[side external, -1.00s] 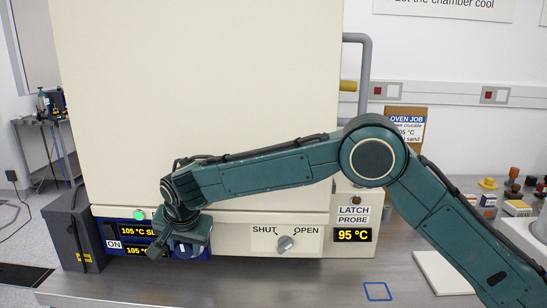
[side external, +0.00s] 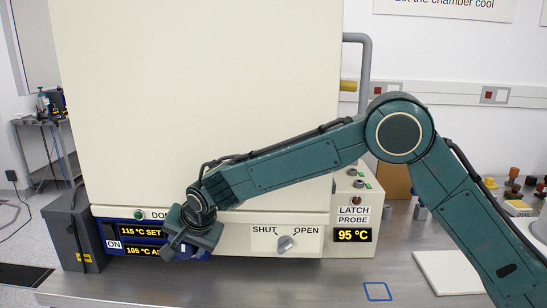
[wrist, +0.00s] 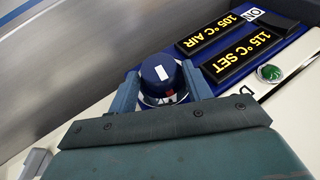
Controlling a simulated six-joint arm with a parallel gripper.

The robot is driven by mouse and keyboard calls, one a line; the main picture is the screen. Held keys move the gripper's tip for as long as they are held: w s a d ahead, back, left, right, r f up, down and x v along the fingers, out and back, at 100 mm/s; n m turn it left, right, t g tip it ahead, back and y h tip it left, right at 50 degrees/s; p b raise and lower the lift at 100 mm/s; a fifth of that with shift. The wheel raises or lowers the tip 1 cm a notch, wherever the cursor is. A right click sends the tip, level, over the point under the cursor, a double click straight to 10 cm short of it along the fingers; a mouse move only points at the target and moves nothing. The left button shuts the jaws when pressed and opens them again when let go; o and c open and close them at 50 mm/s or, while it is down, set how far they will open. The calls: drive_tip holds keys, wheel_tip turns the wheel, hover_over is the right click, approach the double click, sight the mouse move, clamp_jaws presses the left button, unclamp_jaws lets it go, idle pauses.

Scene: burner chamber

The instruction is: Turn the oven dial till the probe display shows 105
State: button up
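The blue oven dial (wrist: 163,75), with a white mark on its face, sits on the blue control panel. My gripper (wrist: 162,84) has one finger on each side of the dial, and both appear to press against it. In the side view my gripper (side external: 180,248) covers most of the dial. The set display (wrist: 243,58) reads 115 °C SET and the air display (wrist: 208,34) reads 105 °C AIR. The probe display (side external: 353,235) reads 95 °C. The lamp (side external: 139,214) by the word DONE is dark green.
A SHUT/OPEN knob (side external: 285,243) is right of the dial. A grey box (side external: 74,235) stands at the oven's left. A white board (side external: 447,271) and a blue outlined square (side external: 377,291) lie on the bench at the right. The bench front is clear.

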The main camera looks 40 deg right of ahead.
drive_tip(key=shift+o, duration=0.7)
drive_tip(key=shift+a, duration=0.1)
drive_tip(key=shift+s, duration=0.1)
drive_tip(key=shift+s+r, duration=0.1)
drive_tip(key=shift+r, duration=0.05)
drive_tip(key=v, duration=1.3)
drive_tip(key=shift+r, duration=0.2)
